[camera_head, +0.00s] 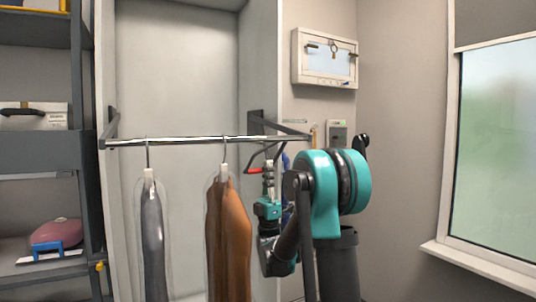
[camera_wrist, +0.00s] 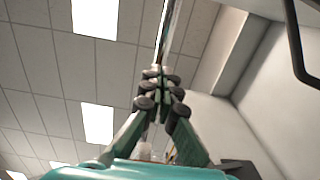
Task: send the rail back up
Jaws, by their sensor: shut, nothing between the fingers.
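The chrome rail (camera_head: 185,141) runs level across the open wardrobe between dark side arms (camera_head: 275,124). A grey garment (camera_head: 153,240) and a brown garment (camera_head: 230,240) hang from it on hangers. My gripper (camera_head: 268,167) points up just below the right part of the rail, beside a dark bent rod with a red end (camera_head: 254,171). In the wrist view my gripper (camera_wrist: 158,85) is shut with nothing held. A thin shiny bar, likely the rail (camera_wrist: 166,30), shows beyond the fingertips. I cannot tell whether they touch it.
A shelf unit (camera_head: 45,148) with boxes and a pink object (camera_head: 56,233) stands left. A white wall cabinet (camera_head: 325,60) and a small grey wall box (camera_head: 337,130) are right of the wardrobe. A window (camera_head: 497,150) is far right. My arm hides part of the wall.

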